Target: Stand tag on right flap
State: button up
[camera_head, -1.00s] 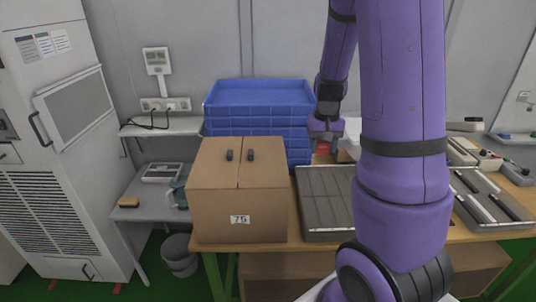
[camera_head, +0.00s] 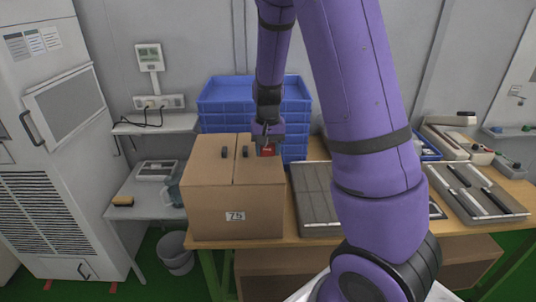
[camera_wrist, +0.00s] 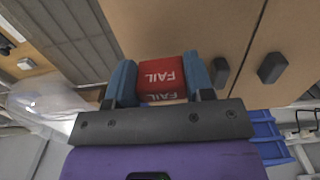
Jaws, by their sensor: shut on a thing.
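A red tag marked FAIL (camera_wrist: 162,77) is held between the two blue fingers of my gripper (camera_wrist: 163,88) in the wrist view. It also shows as a small red piece (camera_head: 267,151) below my gripper (camera_head: 267,140) in the head view. My gripper is at the right flap (camera_head: 260,170) of the closed cardboard box (camera_head: 232,215), near its back right part. Whether the tag touches the flap, I cannot tell. Two dark blocks stand on the box top, one on the left flap (camera_head: 224,152) and one on the right flap (camera_head: 245,151).
Stacked blue crates (camera_head: 230,97) stand behind the box. A grey slatted tray (camera_head: 313,190) lies to its right on the table. Another tray with dark tools (camera_head: 495,205) is farther right. A shelf (camera_head: 155,126) is at left.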

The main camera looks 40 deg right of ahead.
jog(key=shift+f, duration=1)
jog(key=shift+f, duration=0.1)
jog(key=o, duration=0.9)
notch_tip(320, 180, up, 12)
jog(key=shift+r, duration=0.2)
jog(key=s+a+r+n+t, duration=0.1)
jog(key=s+a+r, duration=0.3)
jog(key=s, duration=0.4)
jog(key=s+a+r+n+t, duration=0.2)
jog(key=s+r, duration=0.3)
jog(key=s, duration=0.3)
jog(key=s+a+r+n+t, duration=0.2)
jog(key=s+a+r+n, duration=0.1)
jog(key=s, duration=0.5)
jog(key=shift+s+a+r+n, duration=0.15)
jog(key=shift+a+r, duration=0.3)
jog(key=shift+a, duration=0.25)
jog(key=shift+s+a+r+n, duration=0.15)
jog(key=shift+a+r, duration=0.25)
jog(key=shift+a, duration=0.25)
